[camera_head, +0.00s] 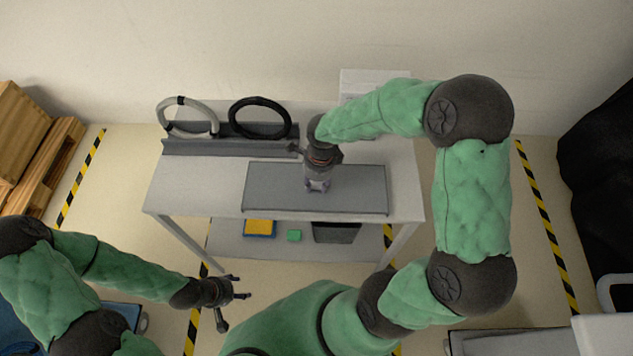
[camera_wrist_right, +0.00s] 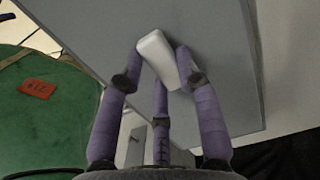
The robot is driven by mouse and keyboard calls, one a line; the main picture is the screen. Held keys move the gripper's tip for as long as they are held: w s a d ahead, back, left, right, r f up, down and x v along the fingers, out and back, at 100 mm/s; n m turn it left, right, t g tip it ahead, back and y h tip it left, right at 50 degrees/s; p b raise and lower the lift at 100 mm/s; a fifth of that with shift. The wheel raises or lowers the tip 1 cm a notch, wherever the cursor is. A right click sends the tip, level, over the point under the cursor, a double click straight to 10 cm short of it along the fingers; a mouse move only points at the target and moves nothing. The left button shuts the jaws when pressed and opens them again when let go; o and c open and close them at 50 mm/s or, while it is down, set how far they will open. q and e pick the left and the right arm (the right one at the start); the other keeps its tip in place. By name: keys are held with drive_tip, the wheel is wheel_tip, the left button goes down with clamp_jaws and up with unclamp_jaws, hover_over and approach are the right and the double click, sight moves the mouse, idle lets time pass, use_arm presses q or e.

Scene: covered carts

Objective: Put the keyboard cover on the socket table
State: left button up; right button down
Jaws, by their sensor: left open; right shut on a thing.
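The keyboard cover is a flat grey rectangular panel (camera_head: 358,190) over the front part of the white socket table (camera_head: 405,180). Whether it rests on the table or hangs just above it I cannot tell. My right gripper (camera_head: 318,186) reaches down from above to the panel's middle. In the right wrist view, the purple fingers of my right gripper (camera_wrist_right: 165,70) are shut around a white handle (camera_wrist_right: 158,55) on the grey cover (camera_wrist_right: 100,25). My left gripper (camera_head: 236,298) is open and empty, low at the left, in front of the table and apart from it.
A grey rack (camera_head: 220,148) with a light hose loop (camera_head: 188,117) and a black hose loop (camera_head: 260,117) stands at the table's back left. A lower shelf (camera_head: 230,246) holds a yellow-and-blue item, a green block and a dark bin (camera_head: 336,233). Wooden pallets (camera_head: 40,150) stand at left.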

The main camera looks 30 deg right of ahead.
sight(319, 185)
drive_tip(key=c, duration=0.9)
unclamp_jaws()
drive_tip(key=shift+o, duration=0.2)
drive_tip(key=shift+r, duration=0.1)
drive_tip(key=shift+r+p, duration=0.3)
drive_tip(key=shift+p, duration=0.1)
wheel_tip(319, 185, up, 12)
drive_tip(key=p, duration=0.2)
drive_tip(key=shift+s+d+f+p, duration=0.25)
drive_tip(key=shift+d+p, duration=0.1)
drive_tip(key=shift+p, duration=0.05)
